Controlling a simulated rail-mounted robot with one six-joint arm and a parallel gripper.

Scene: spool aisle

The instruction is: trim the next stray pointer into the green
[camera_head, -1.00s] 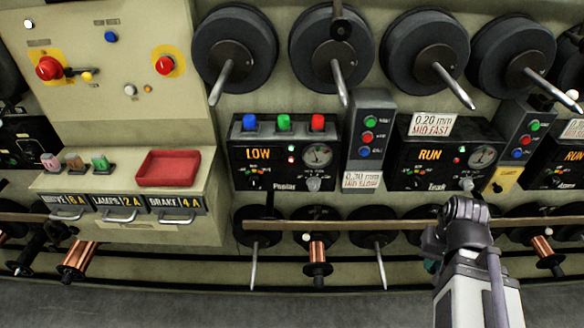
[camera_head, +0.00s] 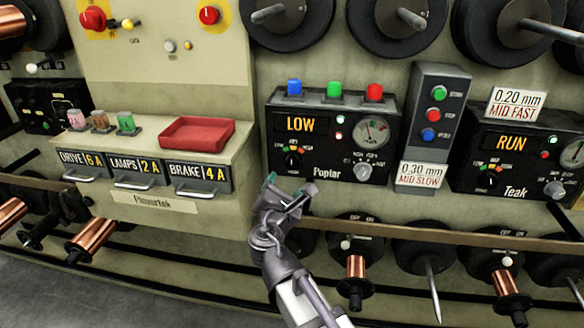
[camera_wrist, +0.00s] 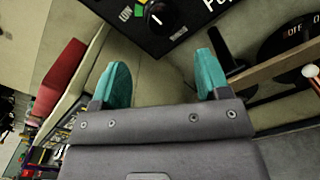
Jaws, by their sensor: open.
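The Poplar unit (camera_head: 318,168) is a black box reading LOW, with a round dial gauge (camera_head: 371,130) whose needle is hard to read, and a grey knob (camera_head: 362,171) under it. A black selector knob (camera_head: 293,160) with coloured marks sits at its lower left; it also shows at the top of the wrist view (camera_wrist: 158,16). The Teak unit (camera_head: 500,165) reads RUN, its gauge (camera_head: 572,152) cut by the right edge. My gripper (camera_head: 283,186) is open and empty, just below and left of the Poplar unit. Its teal fingers (camera_wrist: 165,82) stand apart.
A red tray (camera_head: 197,133) sits on the shelf left of my gripper, above drawers labelled DRIVE, LAMPS and BRAKE. A rail (camera_head: 430,236) and copper spools (camera_head: 356,270) run below the units. A 0.30 mm MID SLOW card (camera_head: 420,176) hangs between the units.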

